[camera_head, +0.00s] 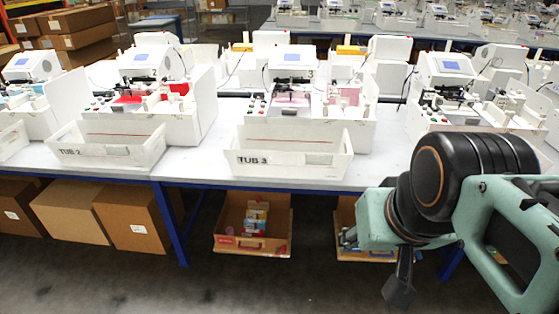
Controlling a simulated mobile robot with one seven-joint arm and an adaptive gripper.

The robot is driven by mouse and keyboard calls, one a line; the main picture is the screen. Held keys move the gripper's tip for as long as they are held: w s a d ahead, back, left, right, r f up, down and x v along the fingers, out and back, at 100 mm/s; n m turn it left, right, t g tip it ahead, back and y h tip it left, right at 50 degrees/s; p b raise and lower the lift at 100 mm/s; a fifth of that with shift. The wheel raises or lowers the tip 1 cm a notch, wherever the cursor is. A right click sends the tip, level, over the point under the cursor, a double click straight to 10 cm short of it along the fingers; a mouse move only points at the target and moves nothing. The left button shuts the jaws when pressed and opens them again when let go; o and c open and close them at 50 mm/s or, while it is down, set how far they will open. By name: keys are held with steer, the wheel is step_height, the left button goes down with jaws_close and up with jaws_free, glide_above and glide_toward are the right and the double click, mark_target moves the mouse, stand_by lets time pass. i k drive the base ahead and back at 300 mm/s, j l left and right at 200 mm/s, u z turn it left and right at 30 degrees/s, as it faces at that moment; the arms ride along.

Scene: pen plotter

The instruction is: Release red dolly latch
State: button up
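Several white plotter machines stand in a row on the table. The one behind the tub marked TUB 2 (135,160) shows a red part (178,88) at its right and a flat red patch (127,99) in its middle. I cannot tell whether either is the red dolly latch; no latch shape is clear at this size. The middle plotter (359,136), behind TUB 3 (318,170), shows pinkish parts. My teal and black arm is at the lower right. A dark end piece, seemingly my gripper (399,289), hangs in front of the table, away from the machines. Its fingers are not distinguishable.
The white table (195,163) has a blue frame, with a narrow bare strip between the two tubs. Brown boxes (68,211) and an open carton (236,243) lie beneath it. More machine tables stand behind. The dark floor in front is clear.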

mark_target(283, 249)
steer(key=u, duration=0.3)
steer(key=i+l+u, duration=0.1)
steer(key=l, duration=0.2)
steer(key=i+j+z, duration=0.45)
steer(key=i+j, duration=0.15)
steer(key=i+j+z, duration=0.2)
steer(key=i+j, duration=0.15)
steer(key=i+j+z, duration=0.25)
steer(key=j, duration=0.25)
steer(key=i+j+z, duration=0.2)
steer(key=j, duration=0.25)
steer(key=i+j+u, duration=0.1)
steer(key=i+j, duration=0.2)
steer(key=j, duration=0.15)
steer(key=k+l, duration=0.15)
steer(key=z, duration=0.05)
